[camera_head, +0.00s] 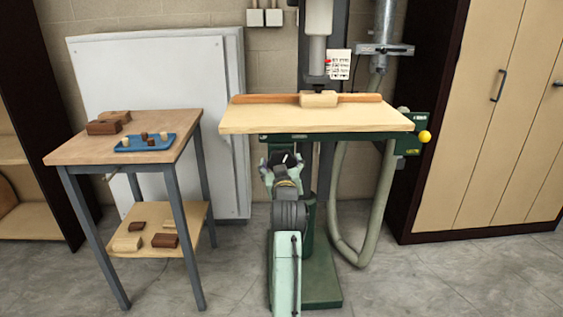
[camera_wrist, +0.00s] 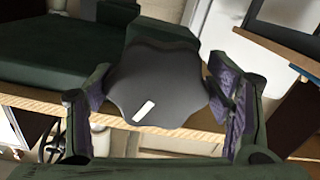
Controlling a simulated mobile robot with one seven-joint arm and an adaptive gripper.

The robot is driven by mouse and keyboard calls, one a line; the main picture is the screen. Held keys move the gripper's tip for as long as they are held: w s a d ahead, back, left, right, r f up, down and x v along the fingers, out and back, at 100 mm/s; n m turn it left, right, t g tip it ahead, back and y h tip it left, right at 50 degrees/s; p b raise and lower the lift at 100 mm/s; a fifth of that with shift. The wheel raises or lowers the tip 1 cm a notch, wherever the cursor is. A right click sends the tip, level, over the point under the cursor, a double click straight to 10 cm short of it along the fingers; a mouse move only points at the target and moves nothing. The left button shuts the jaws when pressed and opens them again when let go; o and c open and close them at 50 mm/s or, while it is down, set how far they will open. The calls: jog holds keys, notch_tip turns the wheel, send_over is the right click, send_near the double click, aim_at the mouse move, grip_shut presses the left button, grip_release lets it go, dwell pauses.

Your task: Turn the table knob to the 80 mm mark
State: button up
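The table knob (camera_wrist: 160,80) is dark grey with rounded lobes and a short white bar mark, which points down and left in the wrist view. In the head view the knob (camera_head: 283,157) shows small and dark under the front edge of the drill press table (camera_head: 350,119). My gripper (camera_wrist: 155,85) is open, with one purple-padded finger on each side of the knob. Small gaps show beside the knob; I cannot tell whether either pad touches. In the head view my gripper (camera_head: 284,161) faces the knob. No scale or 80 mm mark is readable.
A wooden block (camera_head: 319,99) and a fence (camera_head: 265,98) are on the table. A side table (camera_head: 75,151) with a blue tray stands left. A hose (camera_head: 337,205) hangs right of my arm. A green box with a yellow ball (camera_head: 424,137) is at the right.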

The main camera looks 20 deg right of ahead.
jog(key=o, duration=0.3)
jog(key=shift+r, duration=0.25)
jog(key=v, duration=1.2)
